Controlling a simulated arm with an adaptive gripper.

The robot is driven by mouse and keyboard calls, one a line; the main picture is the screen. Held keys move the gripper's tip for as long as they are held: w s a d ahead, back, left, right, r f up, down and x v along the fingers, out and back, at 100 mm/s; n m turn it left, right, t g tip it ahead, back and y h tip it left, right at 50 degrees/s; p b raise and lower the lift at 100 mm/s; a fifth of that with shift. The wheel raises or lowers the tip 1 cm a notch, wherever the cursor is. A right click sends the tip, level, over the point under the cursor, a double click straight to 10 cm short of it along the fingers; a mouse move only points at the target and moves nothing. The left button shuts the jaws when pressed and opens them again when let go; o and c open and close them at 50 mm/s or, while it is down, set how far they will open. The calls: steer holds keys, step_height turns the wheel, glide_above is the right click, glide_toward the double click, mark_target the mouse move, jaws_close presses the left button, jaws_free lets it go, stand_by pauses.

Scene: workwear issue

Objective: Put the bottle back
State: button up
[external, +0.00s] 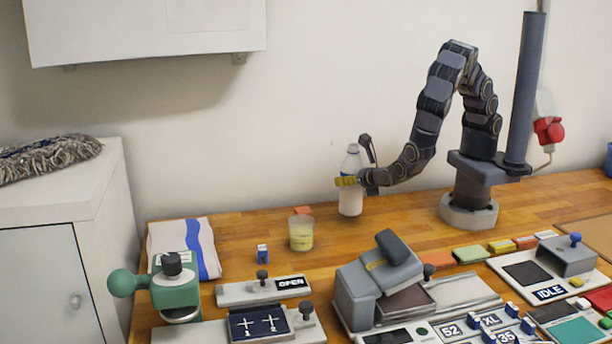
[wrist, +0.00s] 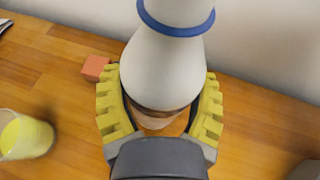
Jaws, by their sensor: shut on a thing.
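A white bottle (external: 351,190) with a blue band near its neck stands upright towards the back of the wooden table, near the wall. My gripper (external: 346,181) is shut on it, with yellow fingers on either side of its body. In the wrist view the bottle (wrist: 165,65) fills the middle between the ribbed yellow fingers of the gripper (wrist: 160,105). I cannot tell whether its base touches the table.
A cup with yellow contents (external: 301,233) stands left of the bottle, with an orange block (external: 303,211) behind it. A folded white and blue cloth (external: 183,248) lies farther left. Grey and green devices (external: 375,283) crowd the front. Bare table lies right of the bottle.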

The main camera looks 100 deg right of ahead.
steer(key=shift+f, duration=1.05)
steer(key=shift+f, duration=0.1)
steer(key=o, duration=1.2)
steer(key=shift+c, duration=0.2)
